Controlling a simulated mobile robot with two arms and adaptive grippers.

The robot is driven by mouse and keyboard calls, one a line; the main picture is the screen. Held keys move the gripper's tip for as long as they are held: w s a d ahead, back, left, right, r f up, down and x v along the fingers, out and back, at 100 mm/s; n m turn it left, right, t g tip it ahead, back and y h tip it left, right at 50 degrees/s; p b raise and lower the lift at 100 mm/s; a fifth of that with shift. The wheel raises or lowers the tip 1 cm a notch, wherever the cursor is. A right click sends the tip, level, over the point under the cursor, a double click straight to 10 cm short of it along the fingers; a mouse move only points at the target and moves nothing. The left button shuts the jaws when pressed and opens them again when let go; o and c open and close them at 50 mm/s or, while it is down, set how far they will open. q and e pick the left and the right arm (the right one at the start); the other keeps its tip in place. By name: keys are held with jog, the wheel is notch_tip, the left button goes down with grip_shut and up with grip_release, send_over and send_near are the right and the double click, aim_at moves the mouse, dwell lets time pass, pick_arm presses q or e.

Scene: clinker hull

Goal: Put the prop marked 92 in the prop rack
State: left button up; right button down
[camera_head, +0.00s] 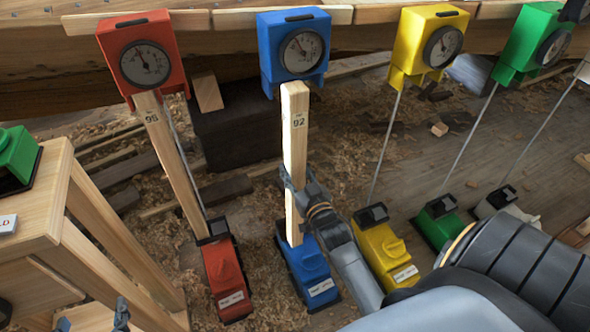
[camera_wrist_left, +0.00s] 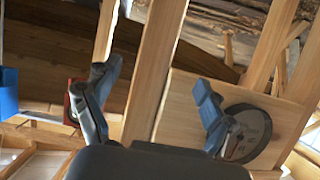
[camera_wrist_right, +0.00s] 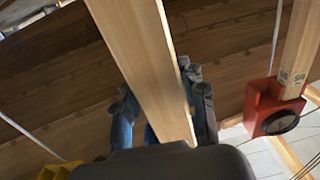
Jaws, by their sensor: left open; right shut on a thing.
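The prop marked 92 (camera_head: 295,150) is a pale wooden bar, nearly upright between the blue gauge box (camera_head: 294,47) and the blue base (camera_head: 308,270). I cannot tell whether it touches either. My right gripper (camera_head: 297,190) is shut on its lower half; the bar (camera_wrist_right: 150,65) also runs between the fingers in the right wrist view. My left gripper (camera_head: 92,318) is open at the bottom left, low by a wooden stand (camera_head: 110,235). A wooden post (camera_wrist_left: 156,65) shows between its fingers in the left wrist view. I cannot tell whether this stand is the prop rack.
Yellow (camera_head: 428,45) and green (camera_head: 530,40) gauge boxes with thin rods stand to the right. Shavings and dark blocks lie on the floor under the hull.

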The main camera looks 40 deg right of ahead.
pick_arm(q)
jog(key=s+a+f+g+y+p, duration=0.1)
jog(key=s+a+f+g+p, duration=0.1)
jog(key=s+f+g, duration=0.2)
jog(key=s+a+f+g+y+p, duration=0.1)
jog(key=s+a+f+g+p, duration=0.1)
jog(key=s, duration=0.8)
jog(key=shift+s+a+f+n+g+y, duration=0.3)
jog(key=shift+a+f+g, duration=0.3)
jog(key=shift+f+g, duration=0.9)
dwell(0.5)
jog(key=shift+r+g, duration=0.4)
jog(key=shift+r, duration=0.05)
